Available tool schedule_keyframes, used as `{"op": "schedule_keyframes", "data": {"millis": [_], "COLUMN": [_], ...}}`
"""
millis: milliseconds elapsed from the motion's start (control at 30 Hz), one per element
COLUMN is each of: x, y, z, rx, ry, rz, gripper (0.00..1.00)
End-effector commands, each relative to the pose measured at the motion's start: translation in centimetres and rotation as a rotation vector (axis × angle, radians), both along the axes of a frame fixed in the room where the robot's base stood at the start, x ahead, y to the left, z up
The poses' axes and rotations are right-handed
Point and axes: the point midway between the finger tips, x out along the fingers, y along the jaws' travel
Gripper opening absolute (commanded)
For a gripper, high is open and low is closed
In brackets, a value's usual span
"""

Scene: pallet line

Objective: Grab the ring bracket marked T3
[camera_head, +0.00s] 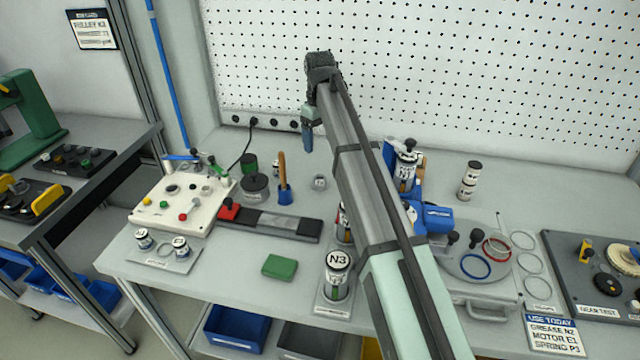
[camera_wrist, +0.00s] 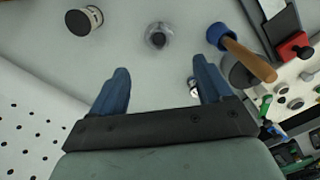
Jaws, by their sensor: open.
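A small grey ring-shaped piece (camera_head: 320,182) stands alone on the bench, left of my arm. It also shows in the wrist view as a round grey piece with a dark centre (camera_wrist: 158,36), ahead of the fingertips and roughly centred between them. It may be the ring bracket; I cannot read a T3 mark on it in either view. My gripper (camera_wrist: 161,66) is open and empty, its two blue fingers apart. In the head view my gripper (camera_head: 308,140) hangs above the back of the bench, near the pegboard and apart from the piece.
A wooden-handled tool with a blue base (camera_head: 284,185) stands left of the grey piece, and a small labelled item (camera_wrist: 194,90) is partly hidden by a finger. Black-and-white cans (camera_head: 469,181) stand to the right. A green block (camera_head: 280,266) lies in front.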

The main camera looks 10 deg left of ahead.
Motion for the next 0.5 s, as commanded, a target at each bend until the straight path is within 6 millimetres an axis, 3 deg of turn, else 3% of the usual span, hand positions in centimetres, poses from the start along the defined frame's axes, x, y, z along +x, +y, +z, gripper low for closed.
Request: {"op": "schedule_keyframes", "data": {"millis": [300,500], "x": [0.16,0.25], "y": [0.04,0.08], "z": [-0.06,-0.07], "rx": [0.016,0.018], "ry": [-0.014,-0.017], "rz": [0.541,0.748], "gripper": [0.79,0.79]}}
